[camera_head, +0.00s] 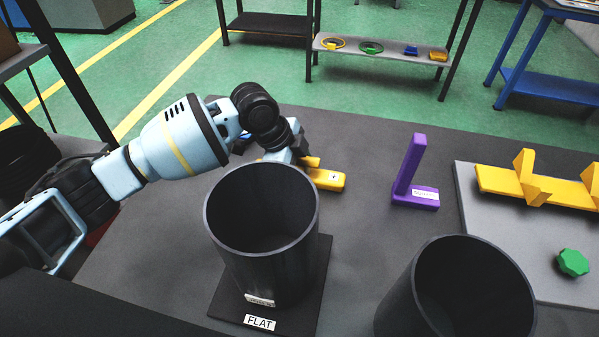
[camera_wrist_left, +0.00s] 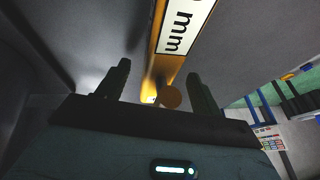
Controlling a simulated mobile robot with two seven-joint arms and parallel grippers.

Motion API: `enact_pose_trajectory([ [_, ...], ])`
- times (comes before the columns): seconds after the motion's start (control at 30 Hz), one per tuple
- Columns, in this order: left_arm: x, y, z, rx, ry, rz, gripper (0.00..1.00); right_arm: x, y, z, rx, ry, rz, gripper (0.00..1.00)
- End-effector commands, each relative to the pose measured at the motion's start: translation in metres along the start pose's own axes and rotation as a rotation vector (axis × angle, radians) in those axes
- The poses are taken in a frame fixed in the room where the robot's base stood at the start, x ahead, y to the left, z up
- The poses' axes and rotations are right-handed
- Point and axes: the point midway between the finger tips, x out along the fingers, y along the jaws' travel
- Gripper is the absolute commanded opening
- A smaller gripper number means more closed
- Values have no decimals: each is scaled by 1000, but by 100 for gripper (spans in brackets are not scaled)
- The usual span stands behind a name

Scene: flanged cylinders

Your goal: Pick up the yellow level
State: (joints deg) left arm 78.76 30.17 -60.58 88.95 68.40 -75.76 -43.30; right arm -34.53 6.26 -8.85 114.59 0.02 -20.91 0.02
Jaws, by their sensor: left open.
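The yellow level (camera_head: 328,180) lies on the dark table behind the left dark cylinder, which hides part of it along with my gripper. My left gripper (camera_head: 298,153) is over its left part, pointing down. In the left wrist view the yellow piece (camera_wrist_left: 158,62), with a white label reading "mm", runs between the two open fingers of my left gripper (camera_wrist_left: 160,85). The fingers stand apart on either side of it, and I cannot tell whether they touch it. My right gripper is not in view.
The left open cylinder (camera_head: 262,245) stands on a dark plate labelled "FLAT" (camera_head: 322,290), close in front of my gripper. Another cylinder (camera_head: 455,295) is at front right. A purple square (camera_head: 405,180) stands upright right of the level. A grey board (camera_head: 500,245) holds a yellow V-block piece (camera_head: 540,187) and green knob (camera_head: 573,262).

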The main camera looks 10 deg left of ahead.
Motion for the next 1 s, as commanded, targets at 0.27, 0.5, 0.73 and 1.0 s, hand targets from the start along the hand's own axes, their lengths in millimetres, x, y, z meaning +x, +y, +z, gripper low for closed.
enact_pose_trajectory([
  [0.27, 0, 0, 0, 0, 0, 0, 32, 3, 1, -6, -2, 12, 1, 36],
  [0.5, -2, -1, -1, 0, 2, -2, 6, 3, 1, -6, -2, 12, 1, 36],
  [0.73, -4, -2, -2, 0, 2, -3, 5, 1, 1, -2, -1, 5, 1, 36],
  [1.0, -39, -10, -17, 2, 4, -7, 0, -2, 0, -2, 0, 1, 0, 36],
])
